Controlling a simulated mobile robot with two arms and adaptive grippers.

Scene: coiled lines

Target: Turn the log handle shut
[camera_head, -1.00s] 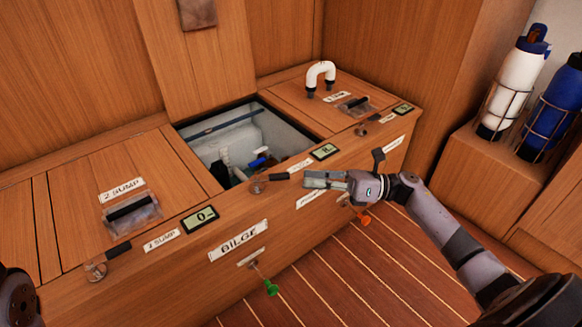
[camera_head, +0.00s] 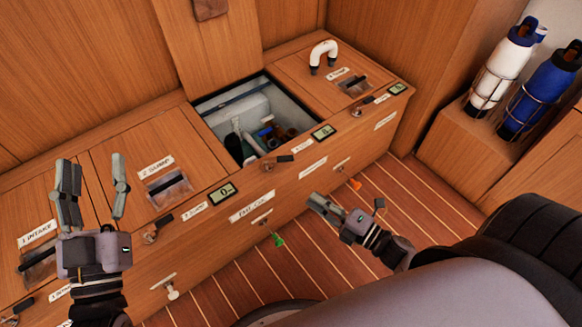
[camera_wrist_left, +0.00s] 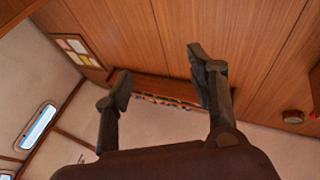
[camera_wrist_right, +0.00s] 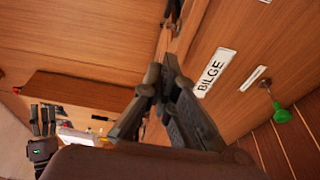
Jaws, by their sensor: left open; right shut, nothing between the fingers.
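Several handles with black grips line the top edge of the wooden locker. No label can be read as "log" here. The middle handle (camera_head: 270,166), beside the open compartment (camera_head: 240,160), has its grip pointing right along the edge; its label (camera_head: 302,147) is too small to read. Another handle (camera_head: 152,236) sits by the label 2 SUMP. A third (camera_head: 357,112) is at the far right. My right gripper (camera_head: 314,201) is shut and empty, in front of the locker face, apart from the handles. My left gripper (camera_head: 92,168) is open and empty above the locker's left end.
On the front face are a green knob (camera_head: 278,240), an orange knob (camera_head: 355,184) and a white T-handle (camera_head: 172,290). The BILGE label shows in the right wrist view (camera_wrist_right: 216,72). A white bent pipe (camera_head: 323,55) stands on the right lid. Bottles in racks (camera_head: 505,68) stand at right.

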